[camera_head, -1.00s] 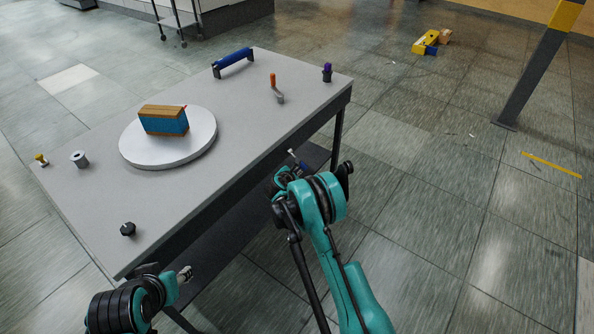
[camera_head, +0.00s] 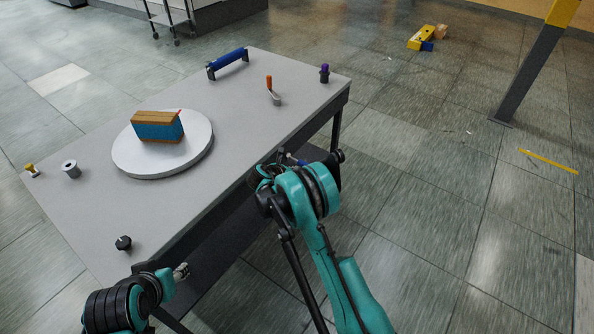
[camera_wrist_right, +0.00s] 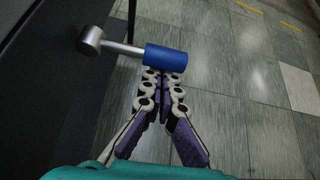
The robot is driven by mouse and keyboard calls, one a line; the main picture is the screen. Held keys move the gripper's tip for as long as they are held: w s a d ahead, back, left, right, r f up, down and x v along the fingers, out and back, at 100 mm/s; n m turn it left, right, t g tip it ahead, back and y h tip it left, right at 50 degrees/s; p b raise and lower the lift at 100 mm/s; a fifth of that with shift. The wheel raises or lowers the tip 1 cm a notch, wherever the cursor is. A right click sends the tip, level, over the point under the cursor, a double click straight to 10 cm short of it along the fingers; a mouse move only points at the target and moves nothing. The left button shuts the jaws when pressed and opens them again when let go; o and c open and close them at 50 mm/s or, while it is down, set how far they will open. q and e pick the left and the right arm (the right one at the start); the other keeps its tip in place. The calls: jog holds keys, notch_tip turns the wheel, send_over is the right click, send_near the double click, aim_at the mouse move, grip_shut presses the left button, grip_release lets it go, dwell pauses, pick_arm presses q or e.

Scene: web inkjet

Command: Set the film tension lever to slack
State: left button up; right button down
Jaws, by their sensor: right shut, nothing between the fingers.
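A lever with a blue cylindrical handle (camera_wrist_right: 166,59), a thin metal arm and a round silver hub (camera_wrist_right: 90,40) shows in the right wrist view. It sits beside the dark side of the table, its handle pointing right from the hub. My right gripper (camera_wrist_right: 161,74) is shut and empty, its fingertips right at the near side of the blue handle; whether they touch I cannot tell. In the head view a small blue bit of it (camera_head: 291,155) shows past my right arm, which hides the rest. My left gripper (camera_head: 181,271) is by the table's near edge, its jaws unclear.
The grey table (camera_head: 230,110) carries a white turntable (camera_head: 203,150) with a blue and brown block (camera_head: 158,131), an orange-handled crank (camera_head: 270,85), a blue bar handle (camera_head: 228,62), and several knobs.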

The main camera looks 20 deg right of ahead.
notch_tip(320, 180, up, 3)
jog(key=shift+w+f+n+g+p, duration=0.1)
jog(key=shift+n+g+p, duration=0.2)
pick_arm(q)
jog(key=shift+r, duration=0.4)
pick_arm(e)
jog(key=shift+w+a+r, duration=0.1)
jog(key=shift+w+r, duration=0.05)
jog(key=shift+r, duration=0.4)
jog(key=shift+w+r+h, duration=0.15)
jog(key=shift+h, duration=0.15)
jog(key=shift+f, duration=0.3)
jog(key=p, duration=0.2)
send_near(302, 162)
notch_tip(302, 162, down, 2)
jog(key=s+a, duration=0.2)
jog(key=a, duration=0.1)
pick_arm(q)
jog(key=shift+s+d+r, duration=0.35)
jog(key=shift+s+r, duration=0.4)
jog(key=shift+r, duration=0.05)
pick_arm(e)
jog(key=shift+f, duration=0.15)
